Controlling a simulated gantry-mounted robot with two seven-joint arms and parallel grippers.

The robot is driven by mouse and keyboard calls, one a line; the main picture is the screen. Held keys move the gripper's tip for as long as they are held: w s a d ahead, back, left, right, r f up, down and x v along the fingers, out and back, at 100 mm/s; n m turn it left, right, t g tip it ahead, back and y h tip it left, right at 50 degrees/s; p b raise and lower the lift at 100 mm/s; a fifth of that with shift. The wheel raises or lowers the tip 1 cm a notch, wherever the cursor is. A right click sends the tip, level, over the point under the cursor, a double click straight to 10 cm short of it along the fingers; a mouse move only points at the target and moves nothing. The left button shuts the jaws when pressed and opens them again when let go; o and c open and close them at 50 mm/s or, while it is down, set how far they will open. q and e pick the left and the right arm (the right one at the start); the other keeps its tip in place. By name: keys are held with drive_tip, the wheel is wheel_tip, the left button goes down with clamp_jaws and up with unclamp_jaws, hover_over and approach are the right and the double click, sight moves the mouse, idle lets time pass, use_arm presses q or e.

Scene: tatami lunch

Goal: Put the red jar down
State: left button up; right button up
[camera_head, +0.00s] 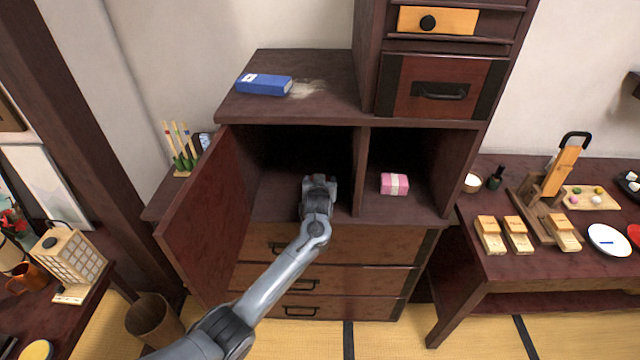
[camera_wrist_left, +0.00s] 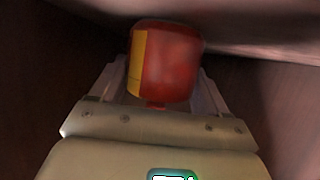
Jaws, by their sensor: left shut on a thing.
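The red jar (camera_wrist_left: 172,62), with a yellow band on its left side, sits between the fingers of my left gripper (camera_wrist_left: 160,85) in the left wrist view. The gripper is shut on it. In the head view my left gripper (camera_head: 320,184) reaches into the dark left compartment of the wooden cabinet (camera_head: 310,113). The jar is hidden there by the gripper and shadow. I cannot tell whether the jar touches the compartment floor (camera_head: 275,195). My right gripper is not in view.
The cabinet's open door (camera_head: 210,220) stands left of my arm. A divider (camera_head: 360,170) is close on the right, with a pink box (camera_head: 394,184) in the compartment beyond. A blue box (camera_head: 264,84) lies on top. The compartment floor left of my gripper looks clear.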

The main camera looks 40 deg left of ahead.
use_arm(q)
drive_tip(key=shift+w+r, duration=0.1)
drive_tip(key=shift+r, duration=0.05)
drive_tip(key=shift+f, duration=0.2)
drive_tip(key=o, duration=1.2)
drive_tip(key=shift+c, duration=0.2)
